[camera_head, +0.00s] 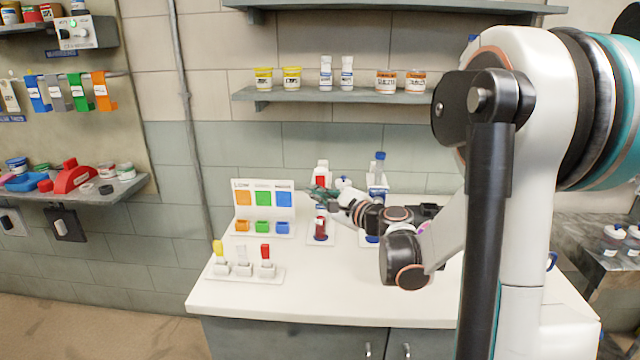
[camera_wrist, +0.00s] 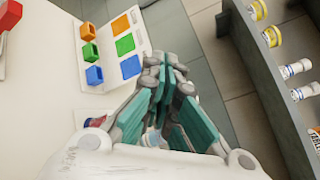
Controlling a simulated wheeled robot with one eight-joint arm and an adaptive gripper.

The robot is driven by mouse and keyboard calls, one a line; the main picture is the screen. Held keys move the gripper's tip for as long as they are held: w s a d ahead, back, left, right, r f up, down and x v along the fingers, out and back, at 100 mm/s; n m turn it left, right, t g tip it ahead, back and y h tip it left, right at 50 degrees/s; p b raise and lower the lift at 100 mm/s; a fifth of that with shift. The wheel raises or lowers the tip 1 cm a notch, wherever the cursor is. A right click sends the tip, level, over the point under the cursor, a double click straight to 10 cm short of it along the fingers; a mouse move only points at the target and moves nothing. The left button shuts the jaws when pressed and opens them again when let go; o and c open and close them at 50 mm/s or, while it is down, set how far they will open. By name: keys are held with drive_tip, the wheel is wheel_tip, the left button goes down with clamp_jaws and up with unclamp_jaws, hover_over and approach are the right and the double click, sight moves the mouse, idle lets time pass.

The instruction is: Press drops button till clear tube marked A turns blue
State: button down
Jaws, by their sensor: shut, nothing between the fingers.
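My gripper (camera_head: 320,194) is shut and empty, above the counter near the back wall; its teal fingers (camera_wrist: 172,95) meet in the wrist view. A white stand with a dark red bottle (camera_head: 320,230) is just below it. A rack (camera_head: 243,272) at the counter's front left holds a yellow-topped tube (camera_head: 218,250), a clear-looking tube (camera_head: 242,256) and a red-topped tube (camera_head: 266,255). No letter A is readable on them. A blue-capped bottle (camera_head: 379,170) stands behind my wrist, partly hidden. I cannot pick out a drops button.
A colour card (camera_head: 263,200) with orange, green and blue squares stands left of my gripper, small matching blocks before it; the card (camera_wrist: 126,45) also shows in the wrist view. A shelf (camera_head: 330,95) with jars hangs above. The counter's front middle (camera_head: 330,290) is clear.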

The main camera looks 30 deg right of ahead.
drive_tip(key=shift+w+d, duration=0.55)
drive_tip(key=shift+w, duration=0.25)
drive_tip(key=shift+w+d, duration=0.55)
drive_tip(key=shift+w, duration=0.25)
idle(0.3)
drive_tip(key=shift+w+d, duration=0.25)
drive_tip(key=shift+w, duration=0.1)
drive_tip(key=shift+w+d, duration=0.3)
drive_tip(key=shift+w, duration=0.15)
idle(0.8)
drive_tip(key=shift+s+a, duration=0.1)
drive_tip(key=shift+s, duration=0.05)
drive_tip(key=shift+s+a+b, duration=0.3)
drive_tip(key=shift+s+a, duration=0.15)
drive_tip(key=shift+s, duration=0.2)
drive_tip(key=shift+s, duration=0.1)
drive_tip(key=s+a, duration=0.1)
drive_tip(key=s, duration=0.1)
drive_tip(key=s+a, duration=0.1)
drive_tip(key=s, duration=0.1)
drive_tip(key=shift+a, duration=0.4)
